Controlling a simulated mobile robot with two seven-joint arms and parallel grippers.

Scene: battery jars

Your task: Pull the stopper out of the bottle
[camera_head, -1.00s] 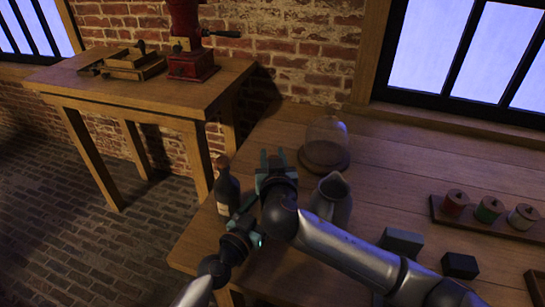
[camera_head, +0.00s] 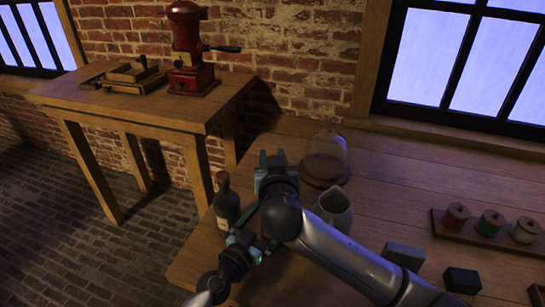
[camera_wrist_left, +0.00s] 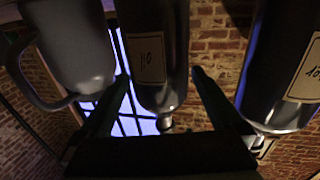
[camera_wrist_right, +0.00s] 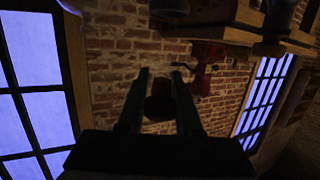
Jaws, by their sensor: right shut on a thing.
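In the left wrist view, a dark bottle labelled "Oil" (camera_wrist_left: 150,55) hangs inverted, its narrow end downward. My left gripper (camera_wrist_left: 160,75) has its fingers apart on either side of it; contact cannot be told. In the head view my left gripper (camera_head: 248,235) is partly hidden behind my right arm. My right gripper (camera_head: 273,158) points away from me, above the table near the jug. In the right wrist view its fingers (camera_wrist_right: 160,78) are shut on a dark round thing, apparently the stopper (camera_wrist_right: 158,103). The oil bottle is hidden in the head view.
A second dark bottle (camera_head: 227,212) stands near the left table edge. A jug (camera_head: 335,210) and a glass dome (camera_head: 325,158) are close on the right. Spools on a rack (camera_head: 443,228) and dark blocks (camera_head: 462,280) lie farther right. A red grinder (camera_head: 192,75) stands on another table.

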